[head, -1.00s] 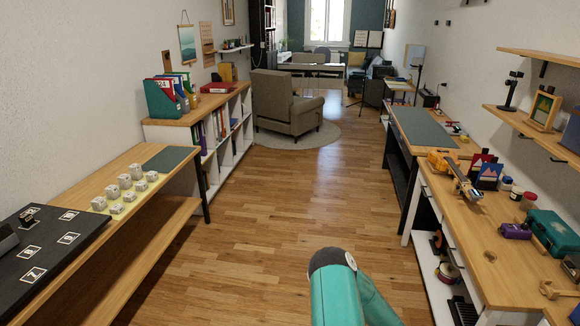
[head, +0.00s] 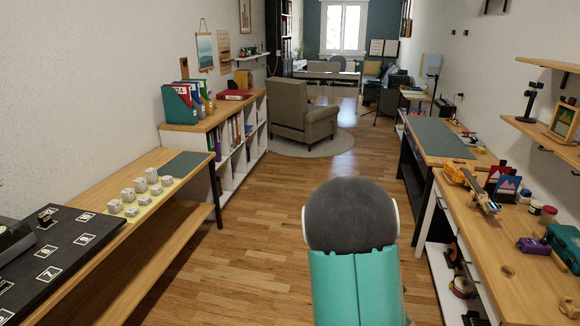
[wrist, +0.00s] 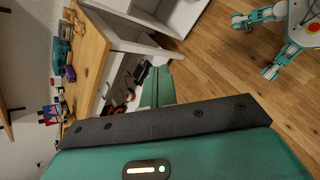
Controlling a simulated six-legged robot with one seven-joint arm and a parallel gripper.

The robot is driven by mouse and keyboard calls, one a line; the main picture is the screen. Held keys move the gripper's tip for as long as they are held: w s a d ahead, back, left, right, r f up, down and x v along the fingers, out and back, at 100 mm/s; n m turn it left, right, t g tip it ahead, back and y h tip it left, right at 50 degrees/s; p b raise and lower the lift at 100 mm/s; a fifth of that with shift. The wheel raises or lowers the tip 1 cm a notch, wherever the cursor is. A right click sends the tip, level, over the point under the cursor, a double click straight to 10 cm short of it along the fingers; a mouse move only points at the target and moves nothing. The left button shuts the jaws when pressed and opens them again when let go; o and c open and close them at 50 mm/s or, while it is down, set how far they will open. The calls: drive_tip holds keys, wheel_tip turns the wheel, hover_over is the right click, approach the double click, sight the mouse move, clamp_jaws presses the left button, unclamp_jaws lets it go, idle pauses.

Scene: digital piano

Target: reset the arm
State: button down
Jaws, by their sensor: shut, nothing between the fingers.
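My gripper (wrist: 160,72) shows in the wrist view. Its two teal fingers are together beyond the dark bolted bar of the hand, shut and empty. They point past the workbench toward the floor and touch nothing that I can see. In the head view my teal arm with its dark rounded joint rises at the bottom centre, over the floor; the gripper itself is hidden there. Parts of my own legs show at the top right of the wrist view.
The right workbench (head: 512,275) holds tools and a teal case (head: 565,243). At left are a black board (head: 58,250), white cubes (head: 133,194) and a bookshelf (head: 233,160). An armchair (head: 302,118) stands ahead. The wooden floor (head: 270,215) between the benches is clear.

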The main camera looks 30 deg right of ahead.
drive_tip(key=w+a+r+m+t+y, duration=0.15)
drive_tip(key=w+a+r+t, duration=0.3)
drive_tip(key=a+r, duration=0.5)
drive_tip(key=s+a+r+t+y, duration=0.1)
drive_tip(key=a+r, duration=0.3)
drive_tip(key=a, duration=0.4)
drive_tip(key=s+a+r+n+t+y, duration=0.1)
drive_tip(key=a+r+t, duration=0.3)
drive_tip(key=a, duration=0.5)
drive_tip(key=s+a+r+t+y, duration=0.1)
drive_tip(key=a+r+t+y, duration=0.1)
drive_tip(key=a+r, duration=0.3)
drive_tip(key=a+y, duration=0.1)
drive_tip(key=a, duration=0.3)
drive_tip(key=shift+s+a+t, duration=0.15)
drive_tip(key=shift+s+t, duration=0.2)
